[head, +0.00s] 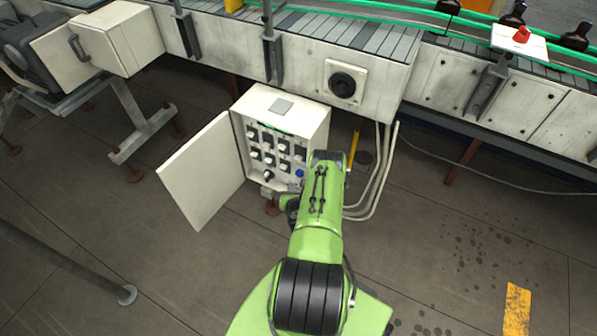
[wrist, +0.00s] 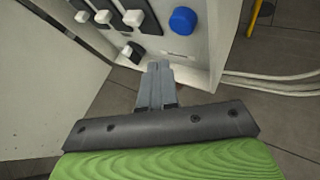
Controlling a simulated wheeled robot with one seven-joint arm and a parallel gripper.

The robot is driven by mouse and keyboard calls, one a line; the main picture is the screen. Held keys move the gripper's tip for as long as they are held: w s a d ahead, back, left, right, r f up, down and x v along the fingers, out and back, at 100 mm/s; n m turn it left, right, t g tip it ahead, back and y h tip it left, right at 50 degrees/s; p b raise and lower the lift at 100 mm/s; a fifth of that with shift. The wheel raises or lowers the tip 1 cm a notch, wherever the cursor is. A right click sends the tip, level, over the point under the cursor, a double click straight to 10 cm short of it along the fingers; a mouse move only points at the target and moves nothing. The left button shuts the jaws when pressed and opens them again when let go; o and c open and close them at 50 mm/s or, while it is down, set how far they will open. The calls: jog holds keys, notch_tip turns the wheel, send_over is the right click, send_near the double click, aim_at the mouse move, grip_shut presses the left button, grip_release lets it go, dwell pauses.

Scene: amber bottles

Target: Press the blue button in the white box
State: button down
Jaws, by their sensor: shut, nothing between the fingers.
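The white box (head: 319,128) stands open below the conveyor, its door (head: 203,172) swung out to the left. The blue button (wrist: 183,20) is a round knob on the box's panel, at the upper middle of the wrist view. In the head view the blue button (head: 299,173) shows as a small spot just left of my arm. My gripper (wrist: 160,66) is shut and empty. Its fingertips appear below the button in the wrist view, apart from it, near the panel's lower edge. In the head view my gripper is mostly hidden by my green arm.
Several black and white switches (wrist: 131,17) sit left of the button. White pipes (head: 382,172) run down right of the box. The conveyor (head: 300,32) overhangs behind it, with a red button (head: 521,35) at far right. Open floor lies to the right.

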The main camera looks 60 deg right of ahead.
jog(key=shift+s+a+p, duration=0.1)
jog(key=shift+a+p, duration=1)
jog(key=shift+p, duration=0.15)
